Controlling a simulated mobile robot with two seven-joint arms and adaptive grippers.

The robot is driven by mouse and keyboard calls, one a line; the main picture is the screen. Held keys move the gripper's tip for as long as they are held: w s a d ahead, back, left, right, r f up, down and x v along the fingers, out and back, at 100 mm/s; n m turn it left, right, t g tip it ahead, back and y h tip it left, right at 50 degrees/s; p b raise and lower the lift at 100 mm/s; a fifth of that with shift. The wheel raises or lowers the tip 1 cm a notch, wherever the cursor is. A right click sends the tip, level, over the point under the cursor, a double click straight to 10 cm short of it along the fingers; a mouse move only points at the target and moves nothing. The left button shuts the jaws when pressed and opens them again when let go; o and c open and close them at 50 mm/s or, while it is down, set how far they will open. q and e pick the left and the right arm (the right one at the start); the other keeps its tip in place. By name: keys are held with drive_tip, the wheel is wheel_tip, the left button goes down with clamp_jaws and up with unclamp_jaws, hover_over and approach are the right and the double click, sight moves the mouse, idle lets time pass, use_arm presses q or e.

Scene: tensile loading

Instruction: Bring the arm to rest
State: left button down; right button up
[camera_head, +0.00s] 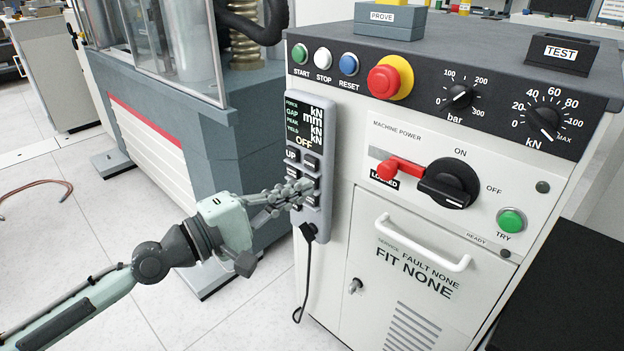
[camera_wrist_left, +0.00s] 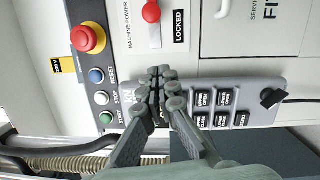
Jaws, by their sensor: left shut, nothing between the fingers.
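My left gripper (camera_head: 292,193) is shut and empty. Its fingertips are right in front of the lower buttons of the grey hand pendant (camera_head: 318,224) on the cabinet's left edge; I cannot tell if they touch. In the left wrist view the closed fingers (camera_wrist_left: 160,80) cover part of the pendant (camera_wrist_left: 262,98) and its display. The pendant display in the head view reads OFF at the bottom. My left arm (camera_head: 85,300) comes in from the lower left. My right gripper is not in view.
The white control cabinet (camera_head: 350,120) carries a red emergency button (camera_head: 384,82), a black rotary switch (camera_head: 448,184), a red lever marked LOCKED (camera_head: 400,169) and a door handle (camera_head: 420,245). The grey testing machine (camera_head: 235,130) stands behind at left. A black cable (camera_head: 307,275) hangs from the pendant.

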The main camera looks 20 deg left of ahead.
use_arm(q)
drive_tip(key=s+f+m+g+y, duration=0.2)
drive_tip(key=f+m, duration=0.1)
drive_tip(key=f, duration=0.5)
drive_tip(key=s+a+f+m+g+y+p, duration=0.1)
drive_tip(key=f+m+g, duration=0.15)
drive_tip(key=f, duration=0.45)
drive_tip(key=s+f+m+g+y, duration=0.2)
drive_tip(key=f+m, duration=0.1)
drive_tip(key=f, duration=0.5)
drive_tip(key=s+a+f+m+g+y, duration=0.4)
drive_tip(key=s+f+m+g+y, duration=0.1)
drive_tip(key=s+f, duration=0.8)
drive_tip(key=shift+a+f+m+g+y+p, duration=0.2)
drive_tip(key=shift+f+m+g+y+p, duration=0.15)
drive_tip(key=shift+f+m+g, duration=0.5)
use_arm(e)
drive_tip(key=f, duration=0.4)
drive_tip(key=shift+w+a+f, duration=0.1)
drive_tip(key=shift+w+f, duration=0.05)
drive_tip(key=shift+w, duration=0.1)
use_arm(q)
drive_tip(key=shift+w, duration=0.1)
